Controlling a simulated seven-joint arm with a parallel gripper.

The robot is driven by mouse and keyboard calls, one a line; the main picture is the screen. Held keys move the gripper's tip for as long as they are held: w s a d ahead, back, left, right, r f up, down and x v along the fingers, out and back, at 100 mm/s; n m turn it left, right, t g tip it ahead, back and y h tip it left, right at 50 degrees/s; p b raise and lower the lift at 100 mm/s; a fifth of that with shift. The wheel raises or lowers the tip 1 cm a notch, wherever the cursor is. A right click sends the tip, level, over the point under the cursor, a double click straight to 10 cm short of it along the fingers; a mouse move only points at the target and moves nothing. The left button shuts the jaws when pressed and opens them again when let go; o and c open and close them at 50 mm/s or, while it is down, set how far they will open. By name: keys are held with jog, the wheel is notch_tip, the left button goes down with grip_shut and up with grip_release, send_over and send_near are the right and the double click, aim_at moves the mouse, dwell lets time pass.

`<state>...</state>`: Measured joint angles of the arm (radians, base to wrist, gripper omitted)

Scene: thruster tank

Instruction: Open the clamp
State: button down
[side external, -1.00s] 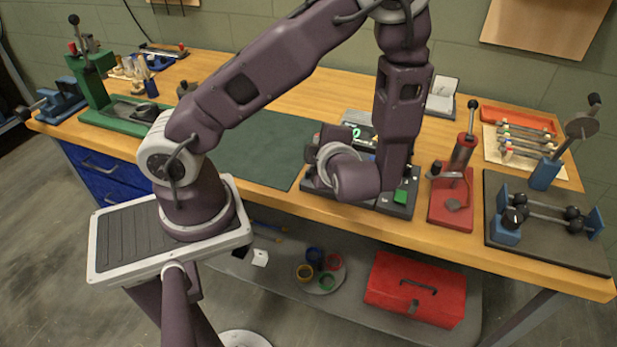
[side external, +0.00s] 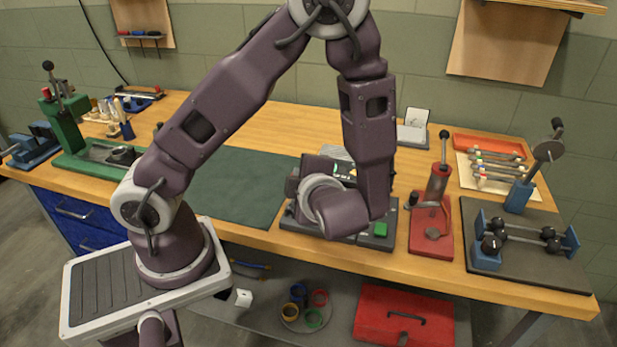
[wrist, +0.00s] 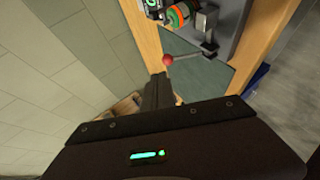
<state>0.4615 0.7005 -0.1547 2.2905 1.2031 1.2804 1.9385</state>
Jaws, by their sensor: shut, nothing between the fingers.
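In the wrist view, a lever with a red ball knob (wrist: 168,60) reaches out from a metal bracket (wrist: 207,25) on a grey unit. I take this for the clamp's handle, though its jaw is hard to make out. Green and orange rings (wrist: 178,15) sit beside the bracket. My gripper (wrist: 158,78) is shut and empty, its fingertips very close to the red knob; I cannot tell if they touch. In the side view, my wrist hides the gripper and most of the dark unit (side external: 350,238) with a green button.
A red lever stand (side external: 431,235) is right of the unit, with a dark board (side external: 520,270) beyond it. A green lever stand (side external: 68,130) is far left. A green mat (side external: 235,185) lies clear left of the unit. An open notebook (side external: 414,125) stands behind.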

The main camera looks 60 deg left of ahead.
jog(key=r+v, duration=0.1)
jog(key=v, duration=1)
jog(key=shift+w+a+r, duration=0.25)
jog(key=shift+w+r, duration=0.05)
jog(key=shift+w, duration=0.05)
jog(key=s+a+r+n+g+h, duration=0.3)
jog(key=s+n+h, duration=0.5)
jog(key=n, duration=1.3)
jog(key=d+r+n+t+h, duration=0.2)
jog(key=n, duration=0.8)
jog(key=s+d+r+n+t+h, duration=0.1)
jog(key=r+n+t+h, duration=0.1)
jog(key=n, duration=0.8)
jog(key=shift+s+d+r+n+t+h, duration=0.2)
jog(key=shift+d+r+n+t+h, duration=0.15)
jog(key=shift+t, duration=0.35)
